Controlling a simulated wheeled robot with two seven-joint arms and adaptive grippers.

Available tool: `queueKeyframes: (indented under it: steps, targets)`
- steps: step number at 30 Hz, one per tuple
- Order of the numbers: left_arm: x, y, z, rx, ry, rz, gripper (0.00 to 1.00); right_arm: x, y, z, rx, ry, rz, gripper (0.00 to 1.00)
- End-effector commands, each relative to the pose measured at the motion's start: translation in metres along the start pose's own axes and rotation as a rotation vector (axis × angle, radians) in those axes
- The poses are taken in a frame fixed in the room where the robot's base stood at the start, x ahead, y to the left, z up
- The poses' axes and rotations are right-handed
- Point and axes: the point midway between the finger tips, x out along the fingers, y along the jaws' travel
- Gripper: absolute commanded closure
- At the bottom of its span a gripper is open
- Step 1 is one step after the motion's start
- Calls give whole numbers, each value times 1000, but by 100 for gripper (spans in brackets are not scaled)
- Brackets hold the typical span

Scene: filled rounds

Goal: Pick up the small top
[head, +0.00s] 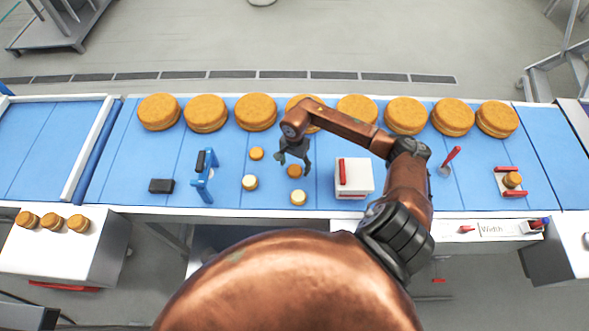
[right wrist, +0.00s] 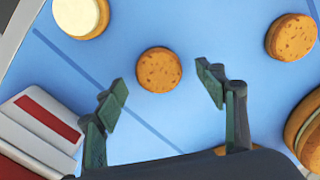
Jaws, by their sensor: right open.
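The small top (head: 294,171) is a small brown round lying flat on the blue belt. In the right wrist view the small top (right wrist: 158,70) lies between and just beyond the fingertips, apart from both. My right gripper (head: 294,164) is open and empty above it, and its two green-grey fingers also show in the right wrist view (right wrist: 161,80). A second small brown round (head: 256,154) lies further back to the left. Two cream-topped small rounds (head: 249,183) (head: 298,197) sit nearer the front. My left gripper is not in view.
Several large brown rounds (head: 257,112) line the belt's back. A white box with a red bar (head: 361,178) stands right of the gripper. A blue stand (head: 205,178) and a black block (head: 161,186) are left. A red-handled tool (head: 450,160) and a small holder (head: 510,192) are right.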

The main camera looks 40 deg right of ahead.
Motion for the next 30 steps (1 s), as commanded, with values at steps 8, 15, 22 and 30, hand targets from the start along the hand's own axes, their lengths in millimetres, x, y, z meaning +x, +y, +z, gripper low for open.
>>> queueKeyframes:
  steps: [8, 15, 22, 30]
  targets:
    - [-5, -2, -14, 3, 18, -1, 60, 20, 0, 0, 0, 1, 0, 35]
    - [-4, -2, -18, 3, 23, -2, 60, 19, 0, 0, 0, 1, 0, 42]
    - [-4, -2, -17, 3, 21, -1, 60, 19, 0, 0, 0, 1, 0, 57]
    - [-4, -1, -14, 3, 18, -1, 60, 19, 0, 0, 0, 1, -1, 67]
